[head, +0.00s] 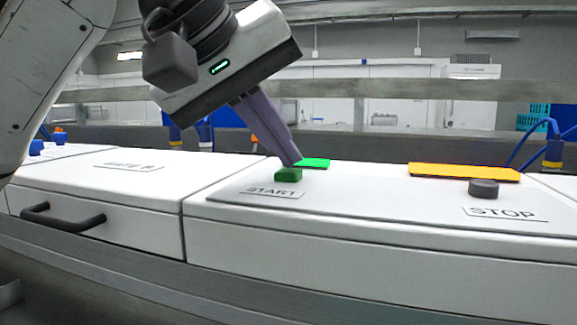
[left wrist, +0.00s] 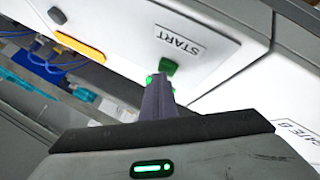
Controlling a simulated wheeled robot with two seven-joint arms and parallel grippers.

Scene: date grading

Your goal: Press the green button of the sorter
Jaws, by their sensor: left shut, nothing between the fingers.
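The green button (head: 288,176) is a small block on the white sorter panel (head: 370,205), behind the START label (head: 272,192). My left gripper (head: 296,163) is shut and empty, with its fingers slanting down to the button's top back edge. I cannot tell whether the tips touch the button or hover just over it. In the left wrist view the button (left wrist: 168,67) shows just beyond the fingertips (left wrist: 158,80). A flat bright green plate (head: 316,162) lies behind the button, partly covered by the fingers. My right gripper is not in view.
A dark grey button (head: 483,188) with a STOP label (head: 505,213) stands at the right, in front of a flat orange-yellow plate (head: 463,172). A dark handle (head: 62,221) is on the cabinet front at the left. The panel between the two buttons is clear.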

